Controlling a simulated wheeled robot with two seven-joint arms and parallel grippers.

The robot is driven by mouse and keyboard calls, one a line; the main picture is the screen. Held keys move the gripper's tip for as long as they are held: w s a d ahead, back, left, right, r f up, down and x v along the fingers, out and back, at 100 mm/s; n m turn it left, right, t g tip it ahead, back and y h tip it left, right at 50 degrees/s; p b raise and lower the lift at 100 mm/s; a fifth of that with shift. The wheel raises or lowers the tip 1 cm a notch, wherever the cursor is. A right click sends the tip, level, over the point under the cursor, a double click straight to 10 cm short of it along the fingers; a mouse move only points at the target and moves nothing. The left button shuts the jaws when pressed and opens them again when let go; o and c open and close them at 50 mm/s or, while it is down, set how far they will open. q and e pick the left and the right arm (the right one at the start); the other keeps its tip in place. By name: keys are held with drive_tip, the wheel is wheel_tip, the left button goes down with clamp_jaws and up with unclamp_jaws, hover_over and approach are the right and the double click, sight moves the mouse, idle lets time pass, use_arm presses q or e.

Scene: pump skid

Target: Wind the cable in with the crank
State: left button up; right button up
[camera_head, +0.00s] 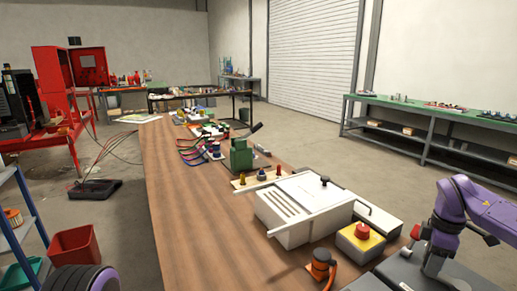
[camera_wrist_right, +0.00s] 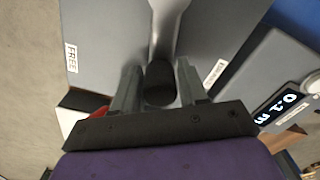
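My right gripper (camera_wrist_right: 160,85) has its fingers on either side of the crank's black knob (camera_wrist_right: 160,88) and looks shut on it. The crank's grey arm (camera_wrist_right: 164,18) runs from the knob to the top edge of the right wrist view. Below it is a grey box top (camera_wrist_right: 100,40) with a FREE label and a second label. A display (camera_wrist_right: 285,107) beside it reads about 0.1 m. In the head view my right gripper (camera_head: 434,262) is low over the grey box (camera_head: 402,273) at lower right. I cannot make out the cable. My left gripper is not in view.
On the wooden bench (camera_head: 200,230) a yellow box with a red button (camera_head: 361,236), an orange-and-black fitting (camera_head: 321,265) and a large cream-coloured case (camera_head: 300,212) stand left of my right arm. A red bin (camera_head: 75,246) is on the floor at left.

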drive_tip(key=c, duration=0.5)
drive_tip(key=shift+d, duration=0.1)
drive_tip(key=shift+w+d+r, duration=0.1)
drive_tip(key=shift+w+d, duration=0.2)
drive_tip(key=shift+w+d+f, duration=0.15)
drive_tip(key=shift+d+f, duration=0.05)
drive_tip(key=shift+d, duration=0.1)
drive_tip(key=shift+a, duration=0.1)
